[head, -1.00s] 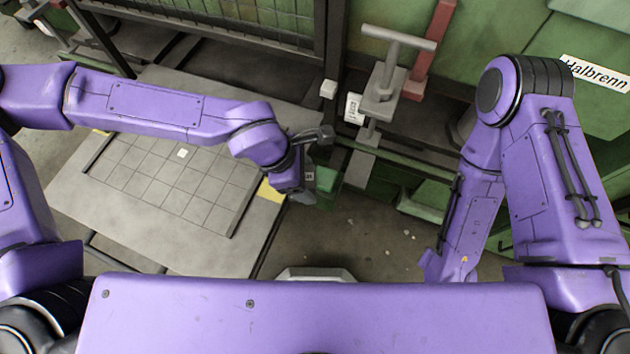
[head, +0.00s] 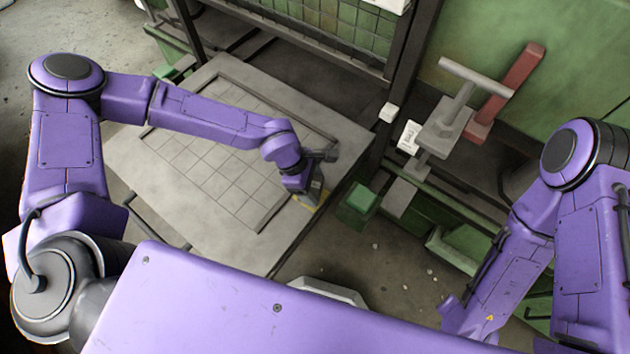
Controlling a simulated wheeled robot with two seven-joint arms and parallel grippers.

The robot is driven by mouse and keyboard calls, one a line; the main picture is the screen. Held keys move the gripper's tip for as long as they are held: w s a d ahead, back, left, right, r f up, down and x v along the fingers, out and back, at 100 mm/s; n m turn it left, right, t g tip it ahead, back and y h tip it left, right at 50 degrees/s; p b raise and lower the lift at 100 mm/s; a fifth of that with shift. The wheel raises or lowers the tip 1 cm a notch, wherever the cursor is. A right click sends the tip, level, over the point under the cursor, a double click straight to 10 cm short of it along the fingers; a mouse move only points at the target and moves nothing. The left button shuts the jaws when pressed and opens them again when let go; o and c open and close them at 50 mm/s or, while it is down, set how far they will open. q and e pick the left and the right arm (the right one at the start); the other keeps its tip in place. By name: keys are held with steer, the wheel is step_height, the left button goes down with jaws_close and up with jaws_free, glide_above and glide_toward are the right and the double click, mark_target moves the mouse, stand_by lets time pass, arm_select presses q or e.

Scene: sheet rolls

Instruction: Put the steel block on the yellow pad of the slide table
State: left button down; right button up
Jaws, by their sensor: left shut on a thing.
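The slide table (head: 150,165) is a grey slab with a gridded inset, left of centre. A yellow pad (head: 309,201) shows as a small patch at its right corner, partly covered by my left gripper. My left gripper (head: 314,194) points down over this pad and is shut on the steel block, a small grey piece mostly hidden by the gripper. I cannot tell whether the block touches the pad. My right arm comes in from the right; its gripper is out of view.
A green block (head: 358,204) stands just right of the table corner. A grey T-handled clamp (head: 447,125) and a red bar (head: 508,90) rise behind it. A dark frame post (head: 400,85) stands behind the table. Bare floor (head: 350,250) lies in front.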

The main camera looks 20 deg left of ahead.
stand_by(0.3)
arm_select(q)
steer(key=shift+c, duration=0.9)
jaws_free()
steer(key=shift+f, duration=0.1)
steer(key=shift+r, duration=0.3)
steer(key=p+v, duration=0.2)
steer(key=v, duration=0.9)
steer(key=shift+a+r, duration=0.15)
steer(key=shift+r, duration=0.25)
